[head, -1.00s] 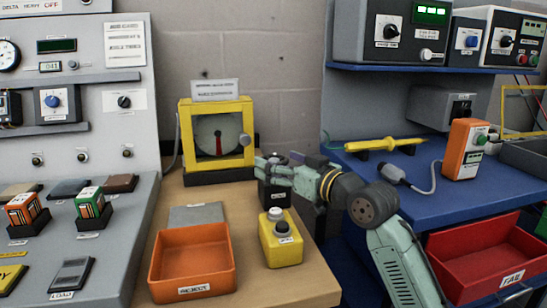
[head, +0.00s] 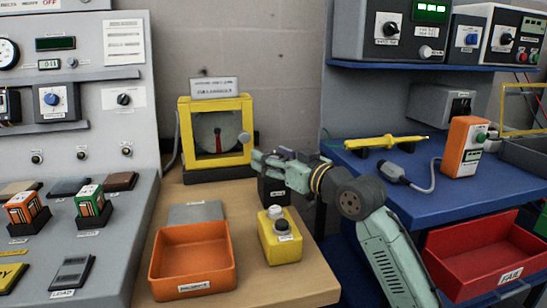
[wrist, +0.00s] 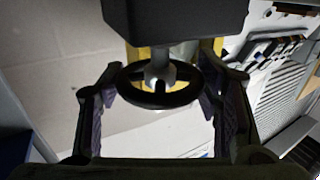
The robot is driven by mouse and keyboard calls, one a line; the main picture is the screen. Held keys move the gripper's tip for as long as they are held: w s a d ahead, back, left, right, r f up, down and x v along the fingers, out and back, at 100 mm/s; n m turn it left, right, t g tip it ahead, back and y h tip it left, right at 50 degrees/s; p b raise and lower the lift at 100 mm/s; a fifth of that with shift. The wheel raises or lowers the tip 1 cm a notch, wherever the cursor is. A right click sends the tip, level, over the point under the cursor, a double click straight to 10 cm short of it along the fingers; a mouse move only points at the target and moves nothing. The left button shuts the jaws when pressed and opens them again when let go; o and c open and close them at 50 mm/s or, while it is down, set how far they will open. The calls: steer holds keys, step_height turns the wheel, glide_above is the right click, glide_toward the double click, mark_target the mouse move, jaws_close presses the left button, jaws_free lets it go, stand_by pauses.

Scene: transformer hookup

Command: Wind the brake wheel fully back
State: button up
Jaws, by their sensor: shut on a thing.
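The brake wheel (wrist: 135,98) is a dark ring with a pale hub and shaft, seen in the wrist view. My gripper (wrist: 160,84) has a finger on each side of the wheel's rim and is shut on it. In the head view my gripper (head: 262,160) is at the top of a black labelled block (head: 271,191) on the wooden bench. The wheel is hidden or too small to make out there. A yellow-framed dial unit (head: 217,137) with a red pointer stands just behind and to the left.
A yellow box with a knob (head: 280,240) and an orange tray (head: 192,262) are in front on the wooden bench. A blue bench (head: 400,185) with an orange meter (head: 464,146) and a yellow probe (head: 388,143) is to the right. A red tray (head: 470,255) is below.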

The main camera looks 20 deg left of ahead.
mark_target(274, 156)
steer(key=c, duration=0.4)
steer(key=shift+w+n+g+y, duration=0.1)
steer(key=shift+n+g+y, duration=0.4)
steer(key=shift+n+g, duration=0.45)
steer(key=shift+n+g+y, duration=0.5)
steer(key=shift+n+g, duration=0.25)
steer(key=shift+g, duration=0.8)
steer(key=o, duration=1.2)
steer(key=shift+r, duration=0.1)
step_height(274, 156, up, 10)
steer(key=shift+f, duration=0.1)
